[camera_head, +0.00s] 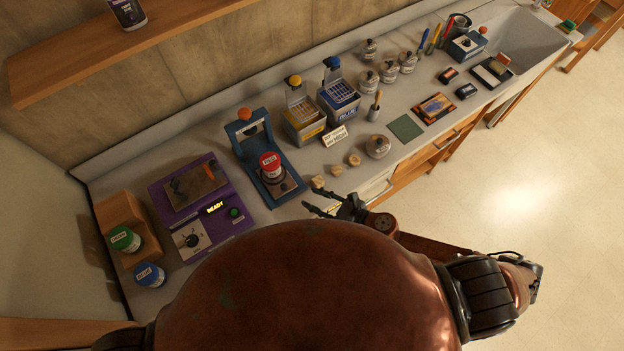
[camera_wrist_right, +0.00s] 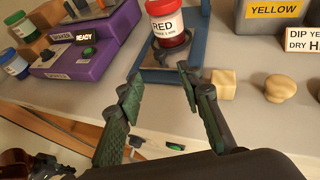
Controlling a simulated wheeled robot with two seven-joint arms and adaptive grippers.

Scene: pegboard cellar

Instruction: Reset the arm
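My right gripper (camera_head: 320,202) is at the front edge of the counter, in front of the blue stand (camera_head: 262,160). In the right wrist view my right gripper (camera_wrist_right: 160,76) has its two fingers spread apart, with nothing between them. The red-lidded jar marked RED (camera_head: 271,165) stands upright on the blue stand, beyond the fingertips and apart from them. The jar also shows in the right wrist view (camera_wrist_right: 168,24), its top cut off. My right forearm comes in from the right.
A purple device (camera_head: 203,205) reading READY stands left of the stand. Green (camera_head: 125,239) and blue (camera_head: 149,275) jars are further left. Small wooden knobs (camera_head: 336,170) sit near the gripper. Yellow (camera_head: 303,117) and blue (camera_head: 338,97) boxes stand behind. The floor at right is clear.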

